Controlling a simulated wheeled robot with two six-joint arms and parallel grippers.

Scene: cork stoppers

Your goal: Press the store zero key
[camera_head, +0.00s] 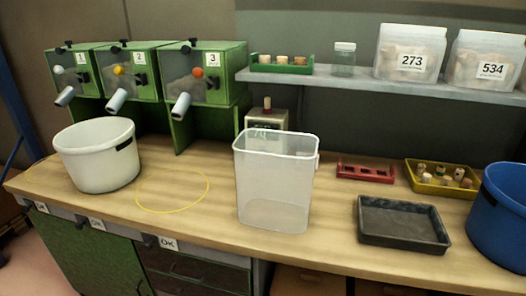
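No key marked as store zero can be read in this view. Along the bench's front edge sit small white labels: one at the left (41,207), one further right (95,223), and one reading "OK" (168,242). A small dark knob-like part shows beside each label. The first two labels are too small to read surely. A small box with a display (262,119) stands behind the clear bin, with a cork-like piece on top; its lower part is hidden or seen through the bin. Neither of my grippers is in view.
Green dispensers (205,60) numbered 1 to 3 stand at the back left. On the bench are a white bucket (95,160), yellow ring (172,210), clear bin (272,190), red rack (365,179), black tray (405,240), yellow tray (410,182) of stoppers and blue bucket (505,220).

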